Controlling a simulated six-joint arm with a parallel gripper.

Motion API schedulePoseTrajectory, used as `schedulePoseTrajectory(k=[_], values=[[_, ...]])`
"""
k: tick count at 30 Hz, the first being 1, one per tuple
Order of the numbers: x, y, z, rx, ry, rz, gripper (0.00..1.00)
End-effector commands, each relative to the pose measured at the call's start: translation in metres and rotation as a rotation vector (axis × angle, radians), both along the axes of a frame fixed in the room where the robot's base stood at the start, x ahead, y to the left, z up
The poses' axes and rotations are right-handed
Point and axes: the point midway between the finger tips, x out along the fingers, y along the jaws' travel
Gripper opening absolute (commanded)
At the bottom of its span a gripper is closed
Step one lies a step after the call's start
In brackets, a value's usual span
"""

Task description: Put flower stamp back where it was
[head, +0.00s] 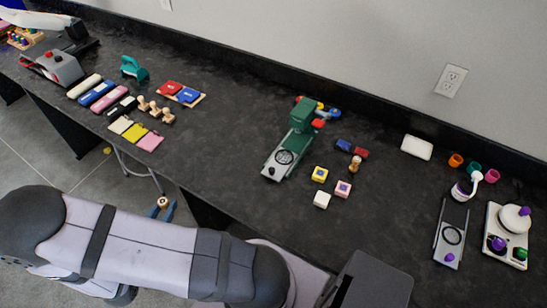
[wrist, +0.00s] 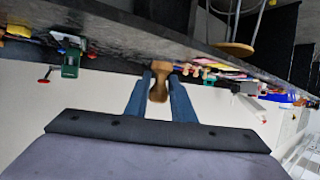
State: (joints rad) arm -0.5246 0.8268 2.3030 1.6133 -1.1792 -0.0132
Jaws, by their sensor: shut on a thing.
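My gripper (head: 161,208) is in front of the counter's front edge, apart from the counter, in the head view. In the wrist view its blue fingers (wrist: 160,88) are shut on a wooden stamp (wrist: 158,82) with a rounded handle. The held stamp is a small tan spot (head: 162,201) in the head view. Its printing face is hidden, so I cannot tell its design. Several similar wooden stamps (head: 155,108) stand in a group on the counter, beside colored pads. Another wooden stamp (head: 355,164) stands farther right.
The dark counter (head: 225,130) has free room mid-length. Yellow and pink pads (head: 141,135) lie near its front edge. A green press (head: 291,146), small colored blocks (head: 321,174) and a button-making machine (head: 452,232) stand to the right. A stool (head: 150,170) is under the counter.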

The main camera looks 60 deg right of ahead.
Motion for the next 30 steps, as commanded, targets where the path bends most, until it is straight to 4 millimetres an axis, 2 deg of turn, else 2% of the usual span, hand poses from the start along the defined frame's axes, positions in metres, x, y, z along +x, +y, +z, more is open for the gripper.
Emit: schedulePoseTrajectory(k=[1, 8, 14, 18, 23, 30], values=[[-0.003, -0.02, -0.002, 0.0, -0.003, -0.059, 0.0], [-0.025, -0.101, 0.001, 0.0, -0.004, -0.309, 0.0], [-0.058, -0.169, 0.006, 0.0, -0.006, -0.529, 0.0], [-0.09, -0.212, 0.012, 0.0, -0.005, -0.684, 0.0], [-0.132, -0.257, 0.019, -0.001, -0.007, -0.854, 0.0], [-0.206, -0.316, 0.035, -0.001, -0.007, -1.088, 0.0]])
